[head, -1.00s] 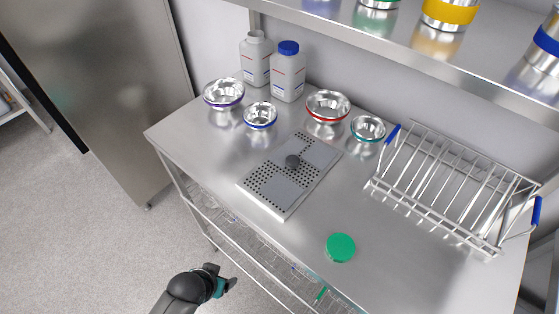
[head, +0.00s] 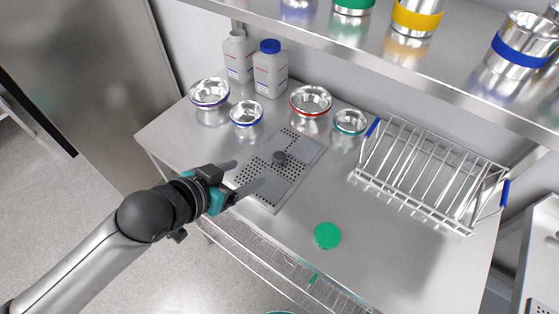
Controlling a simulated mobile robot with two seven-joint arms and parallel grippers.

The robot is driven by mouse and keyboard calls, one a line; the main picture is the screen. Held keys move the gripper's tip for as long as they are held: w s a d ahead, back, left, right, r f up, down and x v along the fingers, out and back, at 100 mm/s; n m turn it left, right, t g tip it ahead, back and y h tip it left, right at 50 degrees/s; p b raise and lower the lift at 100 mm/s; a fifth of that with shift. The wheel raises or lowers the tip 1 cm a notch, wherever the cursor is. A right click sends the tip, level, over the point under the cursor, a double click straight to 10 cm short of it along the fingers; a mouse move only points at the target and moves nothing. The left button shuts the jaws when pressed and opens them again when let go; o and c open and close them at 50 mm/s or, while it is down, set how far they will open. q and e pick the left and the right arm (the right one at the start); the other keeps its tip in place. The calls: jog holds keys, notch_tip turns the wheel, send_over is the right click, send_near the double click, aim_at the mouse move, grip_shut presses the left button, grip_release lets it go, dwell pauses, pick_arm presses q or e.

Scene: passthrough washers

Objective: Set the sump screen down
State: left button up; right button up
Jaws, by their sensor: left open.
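The sump screen (head: 299,158) is a flat grey perforated plate with a dark round knob (head: 280,158) in its middle. It lies on the steel table (head: 370,255), behind the green lid. My left gripper (head: 243,175) is open at the screen's left side, with its fingers pointing toward the knob. The fingers cover part of the screen's left part, and the knob appears beyond their tips. I cannot tell how high the fingers are above the plate. My right gripper is not in view.
Steel bowls with purple (head: 209,93), blue (head: 246,113), red (head: 311,101) and teal (head: 350,122) rims stand behind the screen. Two white bottles (head: 270,70) stand at the back. A wire dish rack (head: 430,175) is on the right. A green lid (head: 327,236) lies in front. A shelf (head: 400,65) overhangs the back.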

aim_at(279, 157)
pick_arm(q)
jog(key=b+x, duration=0.2)
jog(key=x, duration=1.3)
jog(key=shift+w+d+r+b, duration=0.15)
jog(key=shift+d+r+b, duration=0.05)
jog(key=shift+d+b, duration=0.1)
jog(key=shift+a, duration=0.1)
grip_shut()
dwell(0.9)
jog(key=shift+r, duration=0.1)
